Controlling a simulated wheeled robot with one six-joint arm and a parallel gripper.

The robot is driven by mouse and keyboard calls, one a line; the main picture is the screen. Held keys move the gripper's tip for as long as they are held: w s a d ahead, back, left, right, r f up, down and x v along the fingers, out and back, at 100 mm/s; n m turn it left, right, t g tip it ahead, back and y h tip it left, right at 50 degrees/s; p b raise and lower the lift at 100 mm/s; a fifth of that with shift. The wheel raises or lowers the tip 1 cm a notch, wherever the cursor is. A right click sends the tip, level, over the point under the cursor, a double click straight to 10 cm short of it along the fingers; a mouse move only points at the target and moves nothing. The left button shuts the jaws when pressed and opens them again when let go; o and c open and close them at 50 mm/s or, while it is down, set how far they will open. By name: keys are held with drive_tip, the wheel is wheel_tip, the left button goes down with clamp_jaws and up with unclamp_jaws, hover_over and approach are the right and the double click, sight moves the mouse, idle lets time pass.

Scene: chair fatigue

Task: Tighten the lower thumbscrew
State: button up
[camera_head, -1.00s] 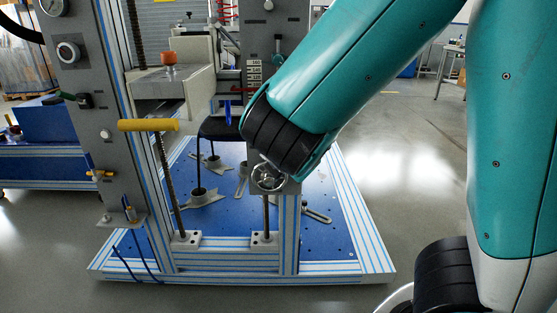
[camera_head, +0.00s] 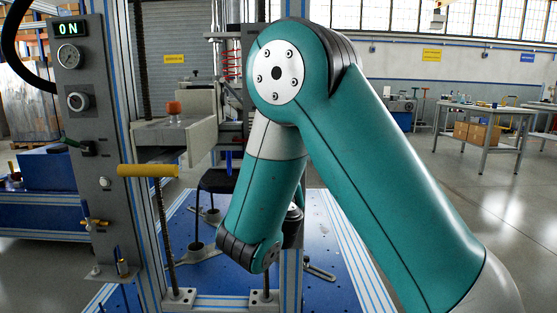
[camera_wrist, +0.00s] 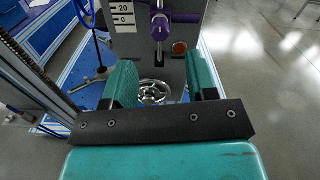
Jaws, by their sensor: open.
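My gripper (camera_wrist: 161,64) is open in the wrist view, its two teal fingers spread apart with nothing held between them. A silver spoked handwheel (camera_wrist: 154,91) shows between the fingers, low on the grey column. Above it, a purple fitting (camera_wrist: 160,26) with a crossbar sits on the column face, with a dark slot below it. A reddish round knob (camera_wrist: 180,47) is just right of the slot. I cannot tell for sure which of these is the lower thumbscrew. In the head view my arm hides the gripper and the wheel.
The blue base plate (camera_head: 345,270) has metal feet and clamps on it. A yellow-handled bar (camera_head: 148,170) and threaded rods stand left of my arm. A control panel (camera_head: 88,130) reads ON. Open floor lies to the right, with a workbench (camera_head: 485,118) farther back.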

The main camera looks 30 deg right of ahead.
drive_tip(key=x, duration=0.8)
drive_tip(key=shift+w+d, duration=0.15)
drive_tip(key=shift+w, duration=0.05)
drive_tip(key=shift+c, duration=0.3)
drive_tip(key=c, duration=0.9)
